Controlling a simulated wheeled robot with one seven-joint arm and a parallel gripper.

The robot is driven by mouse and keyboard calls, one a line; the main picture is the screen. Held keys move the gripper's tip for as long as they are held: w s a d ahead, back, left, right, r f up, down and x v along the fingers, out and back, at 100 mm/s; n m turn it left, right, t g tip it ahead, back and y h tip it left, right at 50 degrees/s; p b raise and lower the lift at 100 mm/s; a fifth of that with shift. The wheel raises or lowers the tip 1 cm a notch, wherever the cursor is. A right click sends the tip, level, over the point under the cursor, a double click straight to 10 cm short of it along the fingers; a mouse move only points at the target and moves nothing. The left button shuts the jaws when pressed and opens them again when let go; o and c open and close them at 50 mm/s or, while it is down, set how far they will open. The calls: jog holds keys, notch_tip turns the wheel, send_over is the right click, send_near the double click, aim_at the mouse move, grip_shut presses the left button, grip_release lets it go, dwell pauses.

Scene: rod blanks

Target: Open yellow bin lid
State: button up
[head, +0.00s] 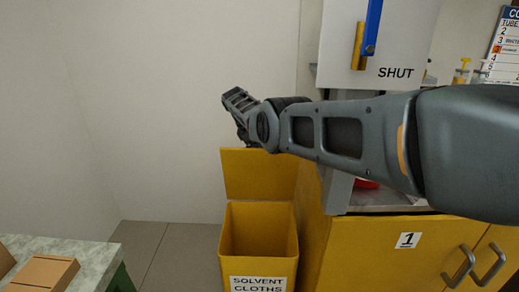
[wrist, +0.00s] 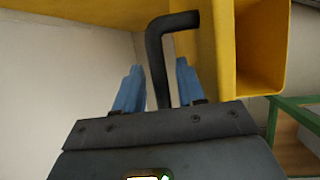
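The yellow bin (head: 258,266), labelled SOLVENT CLOTHS, stands on the floor with its top open. Its yellow lid (head: 258,175) is raised about upright at the back of the bin. My gripper (wrist: 159,70) is at the far side of the lid's top edge in the head view, its fingers hidden there. In the wrist view, its two blue fingers stand apart on either side of a bent black handle (wrist: 156,60). Narrow gaps show beside the handle, so the fingers look open around it. The bin's open mouth (wrist: 262,50) shows at the right of the wrist view.
A yellow cabinet (head: 375,262) marked 1 stands right beside the bin. A white panel marked SHUT (head: 390,45) with a blue lever is above it. A bench (head: 95,262) with a cardboard box (head: 42,272) is at lower left. Bare wall lies left of my gripper.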

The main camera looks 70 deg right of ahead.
jog(key=p+v, duration=0.2)
jog(key=v, duration=0.5)
jog(key=shift+r, duration=0.35)
jog(key=shift+w+a, duration=0.1)
jog(key=shift+w, duration=0.1)
dwell(0.3)
